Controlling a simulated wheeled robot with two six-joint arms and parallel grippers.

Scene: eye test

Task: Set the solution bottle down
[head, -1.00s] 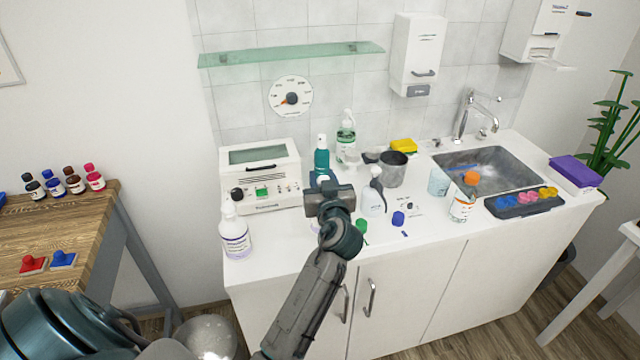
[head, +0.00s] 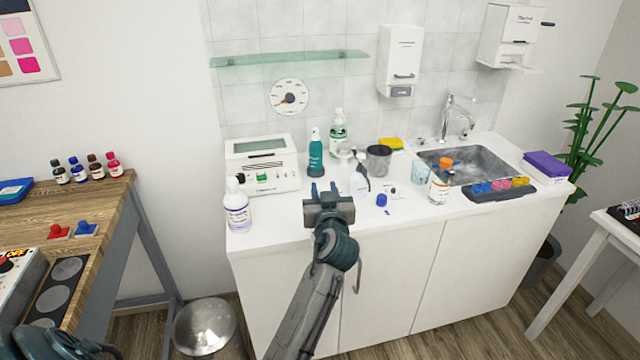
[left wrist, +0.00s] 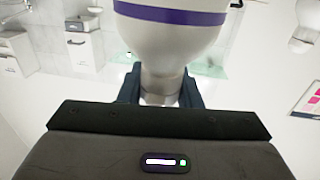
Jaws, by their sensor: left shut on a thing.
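The solution bottle (left wrist: 170,40) is pale with a purple band and fills the top middle of the left wrist view, which looks upside down. My left gripper (head: 325,188) is shut on its narrow neck; the fingers show on both sides of the neck in the left wrist view (left wrist: 161,90). The bottle is mostly or wholly hidden there by my gripper and wrist. I cannot tell whether its base touches the counter. My right gripper is not in view.
The white counter (head: 290,222) has a bare strip left of my gripper. A white bottle with a purple label (head: 237,208) stands at its left end.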

